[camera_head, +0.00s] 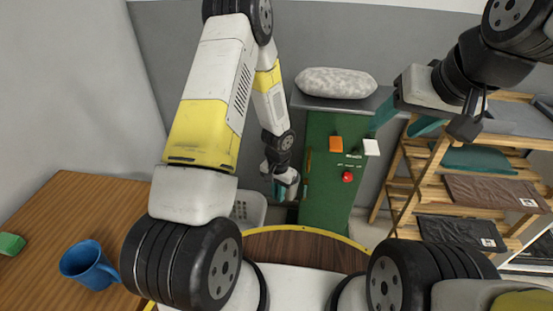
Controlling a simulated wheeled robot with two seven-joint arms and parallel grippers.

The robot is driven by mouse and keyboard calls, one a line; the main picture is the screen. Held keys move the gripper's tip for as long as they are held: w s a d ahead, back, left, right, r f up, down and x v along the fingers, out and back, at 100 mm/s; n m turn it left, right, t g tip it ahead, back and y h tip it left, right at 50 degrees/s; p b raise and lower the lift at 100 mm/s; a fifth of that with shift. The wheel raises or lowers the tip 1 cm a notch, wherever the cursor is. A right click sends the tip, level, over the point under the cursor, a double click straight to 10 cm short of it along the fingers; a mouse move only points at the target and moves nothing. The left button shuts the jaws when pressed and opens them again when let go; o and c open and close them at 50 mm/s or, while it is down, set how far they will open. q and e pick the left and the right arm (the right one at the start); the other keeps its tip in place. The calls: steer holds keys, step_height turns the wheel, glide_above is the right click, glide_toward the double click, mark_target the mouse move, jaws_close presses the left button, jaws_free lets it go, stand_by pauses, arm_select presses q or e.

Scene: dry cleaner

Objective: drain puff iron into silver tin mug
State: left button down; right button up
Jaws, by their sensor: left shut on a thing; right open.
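A wooden rack (402,201) with folded cloths stands at right. A blue mug (89,265) and green block (11,244) sit on the wooden table (75,212) at left.

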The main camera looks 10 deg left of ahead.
arm_select(q)
steer(key=s+d+f+m, duration=0.2)
steer(key=s+f, duration=0.1)
steer(key=f, duration=0.2)
steer(key=s+d+f+m, duration=0.2)
steer(key=s+d+f, duration=0.1)
steer(key=f, duration=0.2)
steer(key=shift+w+a+r, duration=0.1)
steer(key=shift+w+r, duration=0.6)
steer(key=shift+w, duration=1.7)
steer(key=shift+w+a+r, duration=0.1)
steer(key=shift+w+r, duration=0.65)
steer(key=shift+w, duration=1.65)
steer(key=shift+w+a+r, duration=0.1)
steer(key=shift+w+r, duration=0.6)
steer(key=shift+w, duration=1.7)
